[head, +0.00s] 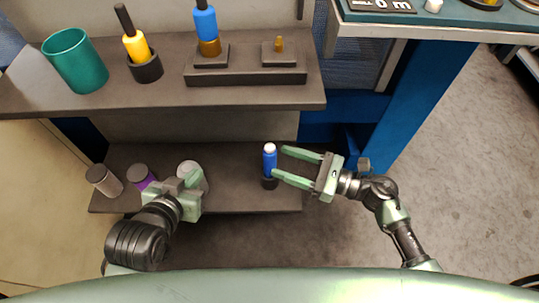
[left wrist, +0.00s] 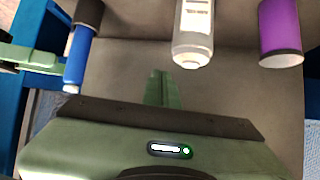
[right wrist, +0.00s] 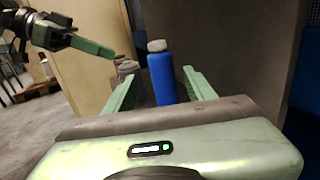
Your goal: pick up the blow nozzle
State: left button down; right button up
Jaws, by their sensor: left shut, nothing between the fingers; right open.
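A blue cylinder with a pale tip and black base (head: 269,160), seemingly the blow nozzle, stands upright on the lower shelf. My right gripper (head: 280,162) is open, its fingertips just right of the cylinder and pointing at it. In the right wrist view the cylinder (right wrist: 162,78) appears between the two fingertips (right wrist: 162,72); no contact is visible. It also shows in the left wrist view (left wrist: 78,55), beside a right finger. My left gripper (head: 182,186) is shut and empty near a white bottle; its closed fingers show in the left wrist view (left wrist: 163,88).
The white bottle (head: 188,170), a purple container (head: 141,175) and a grey one (head: 103,180) stand left on the lower shelf (head: 232,195). The upper shelf (head: 160,98) overhangs behind, holding a teal cup (head: 75,60), a yellow-handled tool (head: 135,45) and a dark stand (head: 245,77). Floor is clear at right.

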jog(key=x, duration=0.8)
pick_arm(q)
jog(key=shift+w+d+r+t, duration=0.25)
jog(key=shift+w+r+t, duration=0.25)
jog(key=shift+w+r, duration=0.25)
pick_arm(e)
jog(key=shift+w+d+f, duration=0.1)
grip_shut()
